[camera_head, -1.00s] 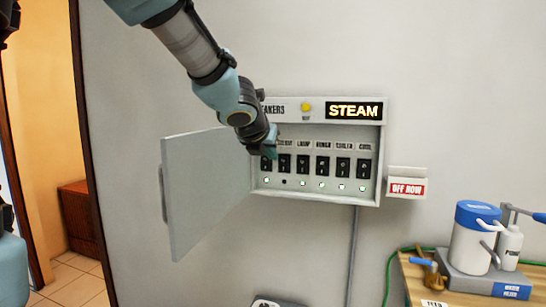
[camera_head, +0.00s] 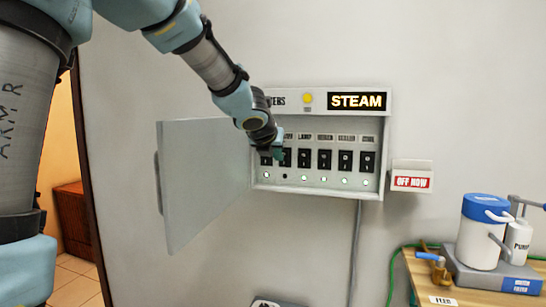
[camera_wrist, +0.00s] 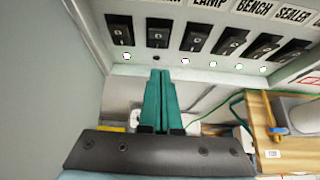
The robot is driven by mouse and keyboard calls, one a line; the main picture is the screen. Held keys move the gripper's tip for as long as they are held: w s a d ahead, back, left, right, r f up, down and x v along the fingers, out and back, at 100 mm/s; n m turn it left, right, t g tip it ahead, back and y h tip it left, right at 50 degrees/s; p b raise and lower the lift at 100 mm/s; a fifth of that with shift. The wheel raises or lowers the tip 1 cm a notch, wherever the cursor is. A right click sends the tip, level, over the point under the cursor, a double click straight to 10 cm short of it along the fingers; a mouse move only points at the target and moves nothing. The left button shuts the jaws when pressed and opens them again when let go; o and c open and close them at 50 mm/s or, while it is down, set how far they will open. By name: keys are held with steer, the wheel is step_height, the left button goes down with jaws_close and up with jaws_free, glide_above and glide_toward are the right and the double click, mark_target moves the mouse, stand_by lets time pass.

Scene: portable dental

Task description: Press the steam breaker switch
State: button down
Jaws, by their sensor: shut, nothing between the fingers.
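The open breaker box (camera_head: 326,197) hangs on the wall with a row of black rocker switches, and its display reads STEAM (camera_head: 357,101). The leftmost switch (camera_head: 266,159) has a lit lamp below it. The second switch (camera_head: 286,158) has a dark lamp below it, and my arm partly covers these two switches and their labels. The second switch also shows in the wrist view (camera_wrist: 159,33). I cannot read which label says steam. My gripper (camera_head: 278,154) is shut and empty. In the wrist view its teal fingertips (camera_wrist: 160,73) point toward the second switch, just below its dark lamp; contact is not visible.
The box door (camera_head: 205,185) stands open on the left. Switches labelled LAMP (camera_head: 304,159), BENCH (camera_head: 325,160) and SEALER (camera_head: 345,161) lie to the right. An OFF NOW box (camera_head: 411,178) is on the wall. A wooden table (camera_head: 430,277) carries a pump unit (camera_head: 484,245).

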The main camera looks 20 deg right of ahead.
mark_target(286, 153)
steer(key=shift+w+d+f+p, duration=0.2)
steer(key=shift+w+d+p, duration=0.65)
steer(key=shift+w+d, duration=1.25)
steer(key=shift+w+d+r+p, duration=0.3)
steer(key=shift+w+r+p, duration=0.15)
steer(key=shift+p, duration=0.35)
steer(key=shift+f+b, duration=0.25)
steer(key=shift+b, duration=0.1)
steer(key=shift+r, duration=0.15)
steer(key=shift+r+p, duration=0.7)
steer(key=shift+p, duration=0.2)
